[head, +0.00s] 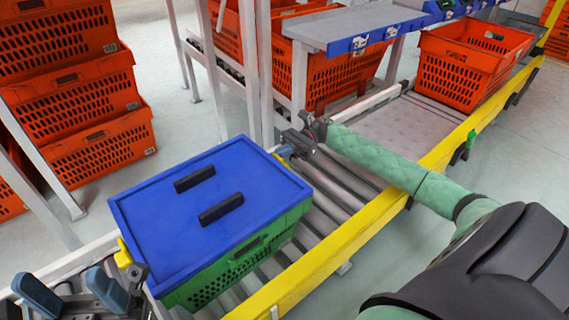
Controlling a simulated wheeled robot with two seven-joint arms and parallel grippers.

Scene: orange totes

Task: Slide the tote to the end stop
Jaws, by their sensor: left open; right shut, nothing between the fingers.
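The green tote (245,258) has a blue lid (225,180) with two black handles and sits on the roller conveyor (335,185). My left gripper (72,290) is open, with blue-grey fingers, beside the tote's near-left end by a yellow clip (123,253). I cannot tell whether it touches. My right gripper (284,152) is shut and empty at the tote's far-right end, close to the lid edge. Its contact with the tote is unclear. I cannot clearly pick out an end stop.
A yellow rail (330,255) runs along the conveyor's near side. An orange tote (470,65) stands further along the conveyor. A grey shelf (355,25) on posts overhangs its far side. Orange totes (75,90) are stacked at left. Bare rollers show between the green tote and my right arm.

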